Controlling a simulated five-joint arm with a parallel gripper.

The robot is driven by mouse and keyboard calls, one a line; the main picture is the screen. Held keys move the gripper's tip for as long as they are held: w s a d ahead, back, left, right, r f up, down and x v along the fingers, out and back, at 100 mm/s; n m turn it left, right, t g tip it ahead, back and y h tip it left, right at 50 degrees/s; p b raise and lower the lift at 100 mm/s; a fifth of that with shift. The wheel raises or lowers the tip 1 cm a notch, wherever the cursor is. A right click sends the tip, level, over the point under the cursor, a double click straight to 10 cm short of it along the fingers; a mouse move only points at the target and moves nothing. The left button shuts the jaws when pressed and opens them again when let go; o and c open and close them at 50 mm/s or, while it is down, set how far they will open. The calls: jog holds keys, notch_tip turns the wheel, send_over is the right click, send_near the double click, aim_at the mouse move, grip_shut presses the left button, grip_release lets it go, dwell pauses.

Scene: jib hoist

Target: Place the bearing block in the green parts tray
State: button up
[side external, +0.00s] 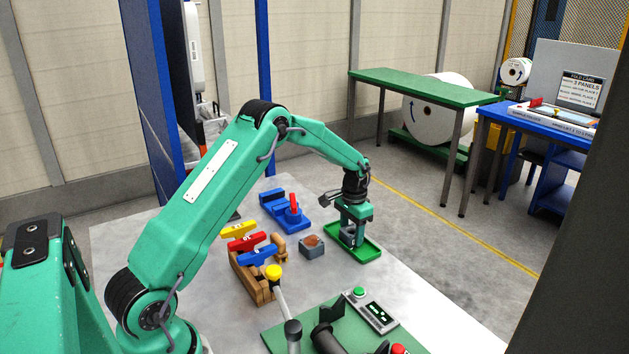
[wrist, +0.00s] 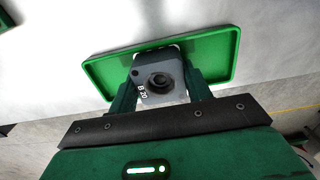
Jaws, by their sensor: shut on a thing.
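The bearing block (wrist: 160,78) is a grey block with a dark round bore and the marking "B 20" in the wrist view. My gripper (side external: 350,240) is shut on it, one finger on each side, as the wrist view (wrist: 158,88) shows. In the side view my gripper points down over the green parts tray (side external: 371,254), a shallow rectangular tray at the table's far edge. The tray floor shows around the block in the wrist view (wrist: 216,56). I cannot tell whether the block touches the floor.
A small grey block with a brownish top (side external: 312,246) stands left of the tray. A green panel with a control box (side external: 376,311) lies in front.

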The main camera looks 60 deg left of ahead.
aim_at(352, 233)
jog(key=o, duration=1.3)
jog(key=shift+f, duration=0.1)
jog(key=shift+o, duration=0.2)
notch_tip(352, 233, up, 12)
jog(key=shift+r, duration=0.25)
